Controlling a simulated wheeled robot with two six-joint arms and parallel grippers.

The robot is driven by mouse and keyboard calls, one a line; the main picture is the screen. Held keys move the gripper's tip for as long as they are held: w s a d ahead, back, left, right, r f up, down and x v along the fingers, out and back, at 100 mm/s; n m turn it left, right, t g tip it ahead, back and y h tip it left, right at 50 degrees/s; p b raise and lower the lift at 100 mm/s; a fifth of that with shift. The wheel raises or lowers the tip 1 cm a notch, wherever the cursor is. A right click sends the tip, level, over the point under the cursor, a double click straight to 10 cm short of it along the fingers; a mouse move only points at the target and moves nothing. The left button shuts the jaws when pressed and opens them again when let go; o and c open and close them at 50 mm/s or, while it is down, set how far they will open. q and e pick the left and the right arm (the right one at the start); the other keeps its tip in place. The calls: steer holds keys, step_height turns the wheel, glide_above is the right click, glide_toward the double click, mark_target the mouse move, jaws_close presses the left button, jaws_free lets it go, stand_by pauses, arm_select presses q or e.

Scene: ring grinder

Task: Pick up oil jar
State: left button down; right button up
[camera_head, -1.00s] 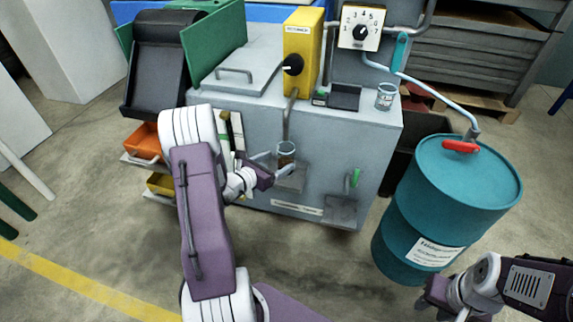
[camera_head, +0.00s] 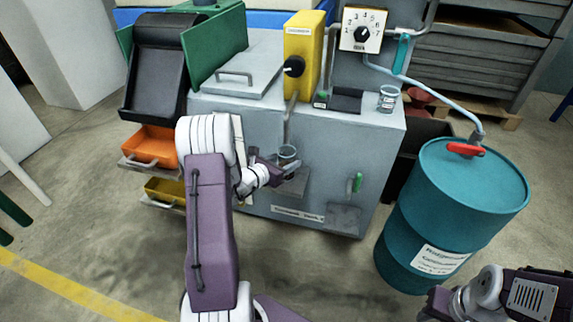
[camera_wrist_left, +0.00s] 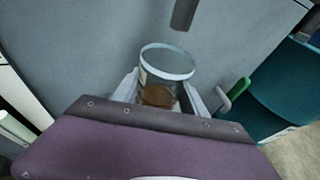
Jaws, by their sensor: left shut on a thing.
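The oil jar (camera_head: 288,152) is a clear glass jar at the front of the grey machine, just below a thin grey spout. My left gripper (camera_head: 289,167) is shut on it, with a finger on either side. In the left wrist view the jar's round rim (camera_wrist_left: 167,62) faces up, and brown contents (camera_wrist_left: 158,96) show low inside it. Its lower part is hidden behind my gripper. My right gripper (camera_head: 432,302) is at the lower right, away from the jar; its fingers are not clear.
A second glass jar (camera_head: 388,98) stands on the machine top. A grey ledge (camera_head: 292,182) juts out below the held jar. A green handle (camera_head: 357,182) sits to the right, and a teal barrel (camera_head: 450,200) stands further right. Orange (camera_head: 150,145) and yellow (camera_head: 165,190) drawers are at left.

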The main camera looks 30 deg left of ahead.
arm_select(q)
steer(key=shift+r, duration=0.1)
steer(key=shift+r+p, duration=0.35)
steer(key=shift+p, duration=0.1)
steer(key=shift+r+p, duration=0.55)
steer(key=shift+r, duration=0.15)
steer(key=s+a+p, duration=0.2)
steer(key=s+p, duration=0.2)
steer(key=s, duration=1.4)
steer(key=shift+a+f, duration=0.35)
steer(key=shift+f, duration=0.05)
steer(key=shift+w, duration=0.1)
steer(key=w+d+r+m+g+h+p, duration=0.1)
steer(key=d+m+g+h, duration=0.3)
steer(key=d, duration=0.5)
steer(key=w+d+r+m+g+h, duration=0.1)
steer(key=d+r+m+g+h, duration=0.1)
steer(key=d+m+h, duration=0.45)
step_height(320, 180, up, 33)
steer(key=s+d+n+p, duration=0.1)
steer(key=d+p, duration=0.1)
steer(key=p, duration=3.6)
steer(key=shift+f+y, duration=0.2)
steer(key=shift+y, duration=0.25)
